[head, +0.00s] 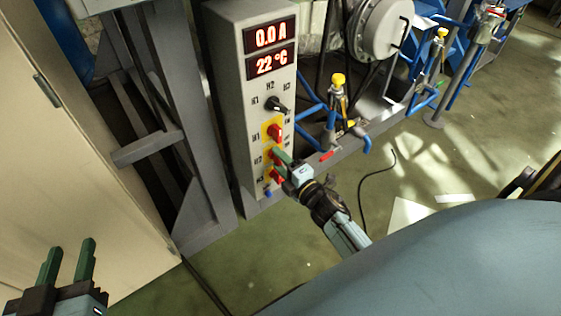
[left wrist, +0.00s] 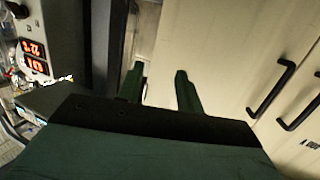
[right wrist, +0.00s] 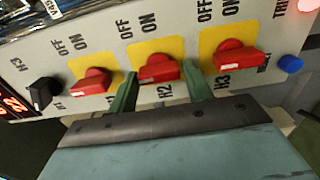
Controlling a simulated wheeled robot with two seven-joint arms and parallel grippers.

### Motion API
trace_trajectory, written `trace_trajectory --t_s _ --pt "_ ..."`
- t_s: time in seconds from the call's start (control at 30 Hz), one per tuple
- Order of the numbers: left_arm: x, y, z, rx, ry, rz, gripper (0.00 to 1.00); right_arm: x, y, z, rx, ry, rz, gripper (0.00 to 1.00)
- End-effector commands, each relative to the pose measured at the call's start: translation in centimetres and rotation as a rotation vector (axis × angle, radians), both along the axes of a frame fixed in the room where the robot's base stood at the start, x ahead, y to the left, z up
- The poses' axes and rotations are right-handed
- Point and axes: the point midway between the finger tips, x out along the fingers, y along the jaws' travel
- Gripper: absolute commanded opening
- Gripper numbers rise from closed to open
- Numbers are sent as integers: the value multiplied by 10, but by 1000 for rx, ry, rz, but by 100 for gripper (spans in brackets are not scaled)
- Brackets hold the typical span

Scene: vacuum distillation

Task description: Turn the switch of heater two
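The grey control panel (head: 230,95) has three red switches on yellow plates, labelled H1, H2 and H3. The H2 switch (right wrist: 160,69) is the middle one in the right wrist view, with OFF and ON printed above it. My right gripper (right wrist: 160,78) is at the panel with its green fingers apart, one on each side of the H2 switch. I cannot tell whether either finger touches it. In the head view the right gripper (head: 281,164) partly hides H2 and H3. My left gripper (head: 70,258) is open and empty at the lower left, away from the panel.
The H1 switch (right wrist: 91,81) and H3 switch (right wrist: 236,56) are close beside the fingers. A black selector knob (head: 276,104) and a blue button (right wrist: 290,64) are on the panel too. Blue pipes with a yellow-capped valve (head: 338,81) stand right of it. A beige cabinet (head: 80,170) is left.

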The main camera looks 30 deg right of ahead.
Motion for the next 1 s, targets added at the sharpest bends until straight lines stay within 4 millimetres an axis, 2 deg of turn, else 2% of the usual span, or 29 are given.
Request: trace_trajectory --t_s 0.03,0.1,0.37,0.53,0.77,1.0 --pt "0 0 0 0 0 0 36 0 0 0 1 0 0 57" --pt "0 0 0 0 0 0 36 0 0 0 2 0 0 65" --pt "0 0 0 0 1 0 36 0 0 0 4 -1 1 65" --pt "-2 1 -5 11 42 2 36 -8 0 0 6 1 0 65" --pt "-15 12 -37 68 249 20 36 -40 -2 1 6 2 0 65" --pt "-42 27 -72 133 499 40 36 -81 -6 2 6 2 0 65"
